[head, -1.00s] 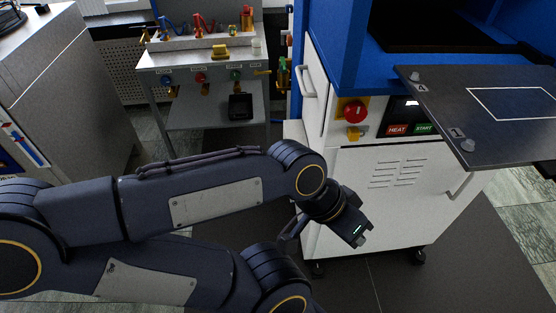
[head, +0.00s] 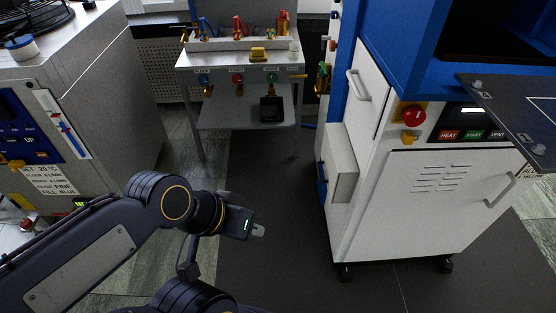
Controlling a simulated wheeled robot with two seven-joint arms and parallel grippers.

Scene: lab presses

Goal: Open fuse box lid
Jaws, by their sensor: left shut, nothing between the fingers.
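A pale grey box (head: 345,176) sticks out from the left side of the white and blue press (head: 425,190). It looks like the fuse box, but I see no label on it. Its lid looks shut, though its left face is seen at a steep angle. My left gripper (head: 258,230) is shut and empty. It is over the dark floor, left of and lower in the picture than the box, clearly apart from it. My right gripper is not in view.
A dark plate (head: 520,115) juts from the press at the right. A red knob (head: 412,116) sits on its front. A metal bench (head: 240,62) with valves stands at the back. A grey machine (head: 85,95) stands at the left. Dark floor matting (head: 265,185) between them is clear.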

